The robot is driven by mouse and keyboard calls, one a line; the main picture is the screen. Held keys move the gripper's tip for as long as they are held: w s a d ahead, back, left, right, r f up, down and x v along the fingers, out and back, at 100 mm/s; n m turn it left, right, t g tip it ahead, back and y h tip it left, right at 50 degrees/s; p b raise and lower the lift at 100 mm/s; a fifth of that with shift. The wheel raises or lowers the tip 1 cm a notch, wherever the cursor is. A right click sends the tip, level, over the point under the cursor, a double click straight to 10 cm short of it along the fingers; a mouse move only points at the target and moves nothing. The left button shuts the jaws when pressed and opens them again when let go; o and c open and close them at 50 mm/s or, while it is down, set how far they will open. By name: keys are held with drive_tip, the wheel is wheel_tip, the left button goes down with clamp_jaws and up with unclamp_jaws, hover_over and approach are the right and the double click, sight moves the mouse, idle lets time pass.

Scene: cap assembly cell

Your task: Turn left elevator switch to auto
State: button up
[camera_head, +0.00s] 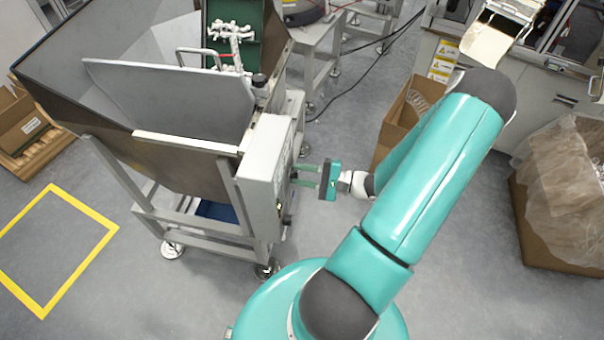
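The elevator machine is a grey metal hopper (150,105) on a wheeled frame, left of centre. A light grey control box (262,155) is fixed to its right side. The box's panel faces right and is seen nearly edge-on, so the switch and its setting cannot be made out. My gripper (292,175) is right at this panel, its two thin green fingers pointing left toward it. The fingers look spread with a gap between them. I cannot tell whether the fingertips touch the panel or a switch.
A yellow floor square (60,245) lies at the left. An open cardboard box (395,125) stands behind my arm. A plastic-lined carton (565,200) is at the right, below a workbench (550,90). Black cables (365,75) cross the floor at the back.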

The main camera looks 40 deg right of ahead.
drive_tip(key=o, duration=0.4)
drive_tip(key=v, duration=1.3)
drive_tip(key=shift+s+d, duration=0.2)
drive_tip(key=shift+s, duration=0.15)
